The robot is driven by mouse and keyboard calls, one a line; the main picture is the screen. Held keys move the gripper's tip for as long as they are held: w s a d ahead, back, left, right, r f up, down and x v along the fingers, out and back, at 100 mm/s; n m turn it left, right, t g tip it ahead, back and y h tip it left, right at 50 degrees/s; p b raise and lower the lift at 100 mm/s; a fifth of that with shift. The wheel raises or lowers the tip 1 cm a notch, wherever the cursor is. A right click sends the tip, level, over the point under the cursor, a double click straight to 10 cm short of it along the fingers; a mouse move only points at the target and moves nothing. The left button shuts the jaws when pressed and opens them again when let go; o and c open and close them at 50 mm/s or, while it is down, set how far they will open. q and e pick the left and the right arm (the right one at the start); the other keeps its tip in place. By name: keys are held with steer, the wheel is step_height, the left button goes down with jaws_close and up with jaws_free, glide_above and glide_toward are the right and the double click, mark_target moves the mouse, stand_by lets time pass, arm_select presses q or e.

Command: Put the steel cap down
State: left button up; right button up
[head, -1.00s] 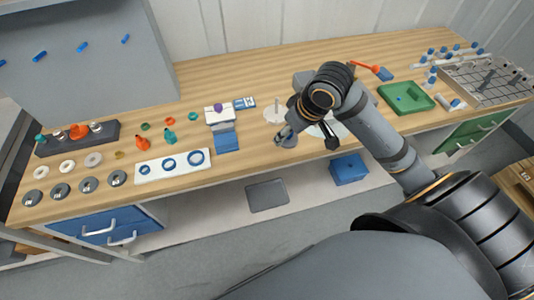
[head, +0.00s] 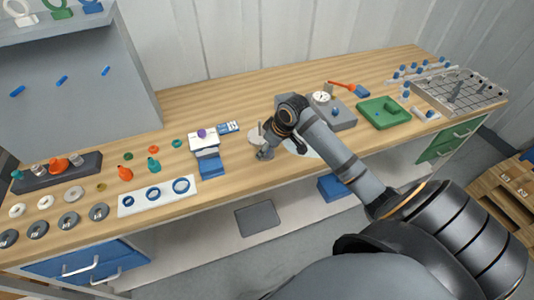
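My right gripper (head: 265,152) hangs low over the middle of the wooden worktop, just in front of a pale round disc with a thin upright pin (head: 262,136). A small grey metallic shape shows at its fingertips. It is too small and too close in colour to the fingers to tell whether it is the steel cap, or whether it is gripped or resting on the worktop. Several grey discs (head: 99,212) lie in a row at the front left of the worktop. My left gripper is out of view.
A white board with blue rings (head: 157,197) lies further left. Behind the arm are a grey device with a dial (head: 344,118) and a green tray (head: 385,112). The worktop's front edge is close.

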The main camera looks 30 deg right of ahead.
mark_target(267, 155)
steer(key=shift+w+d+f, duration=0.2)
steer(key=shift+w+f, duration=0.1)
steer(key=shift+f, duration=0.1)
steer(key=shift+f+p, duration=0.4)
steer(key=shift+f, duration=1.15)
steer(key=shift+f, duration=0.1)
steer(key=o, duration=1.3)
steer(key=shift+v, duration=6.1)
